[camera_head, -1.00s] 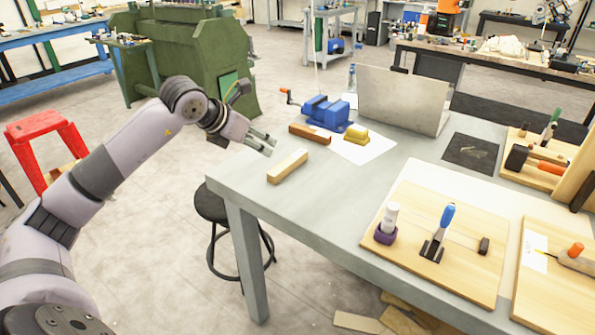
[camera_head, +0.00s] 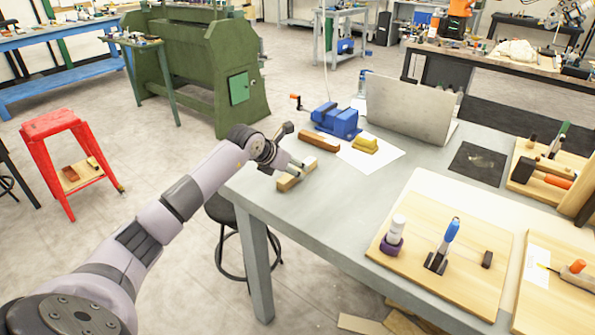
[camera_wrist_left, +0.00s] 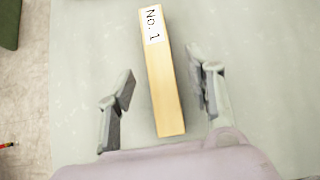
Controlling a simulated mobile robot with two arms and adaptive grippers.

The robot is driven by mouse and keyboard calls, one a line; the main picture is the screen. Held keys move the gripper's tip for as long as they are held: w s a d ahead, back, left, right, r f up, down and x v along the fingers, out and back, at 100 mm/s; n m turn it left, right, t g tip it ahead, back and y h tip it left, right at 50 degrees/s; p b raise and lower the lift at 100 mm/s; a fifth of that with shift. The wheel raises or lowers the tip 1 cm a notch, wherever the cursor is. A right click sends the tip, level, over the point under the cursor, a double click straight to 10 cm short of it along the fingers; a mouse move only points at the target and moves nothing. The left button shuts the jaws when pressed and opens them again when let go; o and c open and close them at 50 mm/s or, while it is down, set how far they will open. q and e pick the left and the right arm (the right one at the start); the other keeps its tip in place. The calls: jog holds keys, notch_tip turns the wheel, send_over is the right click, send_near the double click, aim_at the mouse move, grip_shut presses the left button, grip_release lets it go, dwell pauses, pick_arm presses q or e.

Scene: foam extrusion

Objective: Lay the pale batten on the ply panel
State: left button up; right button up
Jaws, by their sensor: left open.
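The pale batten (camera_head: 299,180) lies on the grey table near its left end. In the left wrist view the batten (camera_wrist_left: 165,90) carries a white label reading "No. 1". My left gripper (camera_head: 290,168) is at the batten. In the wrist view its open fingers (camera_wrist_left: 162,90) stand on either side of the batten, with a gap on both sides. A pale ply panel (camera_head: 400,262) lies towards the table's front, with a white-topped bottle in a purple holder, a blue-handled tool and a small dark block on it. My right gripper is not in view.
A brown batten (camera_head: 319,141) lies just beyond the pale one, near a blue vise (camera_head: 336,121). A yellow block (camera_head: 365,144) rests on white paper. A laptop-like grey panel (camera_head: 410,108) stands behind. Table between batten and ply panel is clear.

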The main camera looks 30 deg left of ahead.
pick_arm(q)
jog(key=shift+x, duration=1.4)
jog(key=shift+r, duration=0.1)
jog(key=shift+s, duration=0.1)
jog(key=shift+c, duration=0.3)
grip_shut()
